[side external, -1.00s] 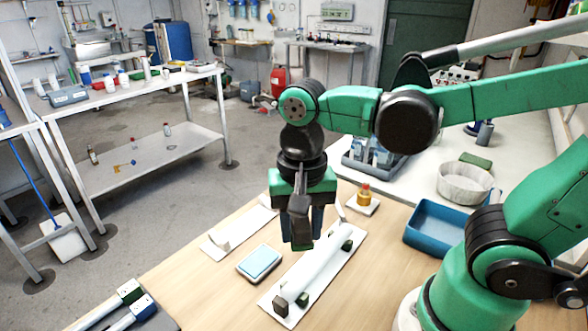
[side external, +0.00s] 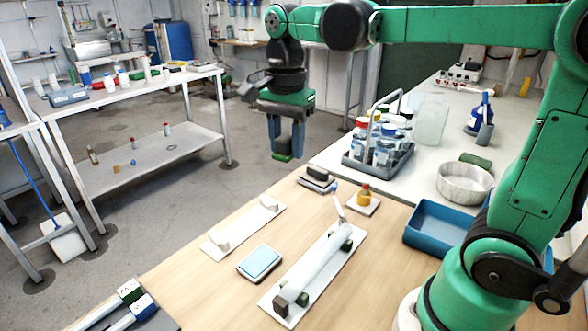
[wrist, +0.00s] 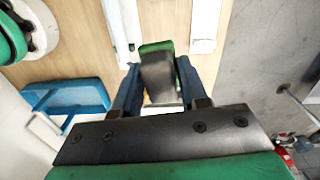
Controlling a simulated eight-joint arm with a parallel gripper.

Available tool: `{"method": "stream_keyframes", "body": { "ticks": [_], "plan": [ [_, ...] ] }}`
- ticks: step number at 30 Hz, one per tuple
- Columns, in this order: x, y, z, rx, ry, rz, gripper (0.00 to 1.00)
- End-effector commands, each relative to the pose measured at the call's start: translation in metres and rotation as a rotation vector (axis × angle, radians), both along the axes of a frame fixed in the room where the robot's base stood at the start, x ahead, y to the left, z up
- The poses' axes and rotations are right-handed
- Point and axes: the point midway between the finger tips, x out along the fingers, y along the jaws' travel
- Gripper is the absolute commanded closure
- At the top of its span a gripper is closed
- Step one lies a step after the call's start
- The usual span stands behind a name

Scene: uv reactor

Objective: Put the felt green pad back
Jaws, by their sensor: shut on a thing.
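My gripper (side external: 284,148) is in the air above the far left edge of the wooden table in the side view. Its blue fingers are shut on a green pad (side external: 283,156), which shows at their lower ends. In the wrist view the pad (wrist: 157,72) sits between the fingers, with a dark grey body and a green edge. Nothing appears to touch it from below. A dark and grey stacked item (side external: 318,181) lies on the table, below and right of the gripper. Another dark green piece (side external: 475,160) lies on the white counter.
A white tube (side external: 318,262) rests on a white board. An emptier white board (side external: 222,244), a light-blue pad (side external: 260,262) and an amber bottle (side external: 364,191) are nearby. A bottle caddy (side external: 378,150), white round dish (side external: 465,183) and blue tray (side external: 437,222) stand right.

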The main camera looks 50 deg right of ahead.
Motion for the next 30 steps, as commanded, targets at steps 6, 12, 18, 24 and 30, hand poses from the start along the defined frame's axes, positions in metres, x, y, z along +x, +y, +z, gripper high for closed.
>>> {"method": "stream_keyframes", "body": {
  "ticks": [6, 12, 18, 24, 30],
  "plan": [
    [0.012, -0.020, -0.005, 0.000, 0.001, -0.126, 1.00],
    [0.011, -0.019, -0.050, -0.001, 0.001, -0.124, 1.00],
    [0.012, -0.019, -0.097, -0.001, 0.001, -0.122, 1.00],
    [0.011, -0.019, -0.136, -0.001, 0.001, -0.121, 1.00],
    [0.011, -0.019, -0.154, -0.001, 0.001, -0.121, 1.00]
  ]
}}
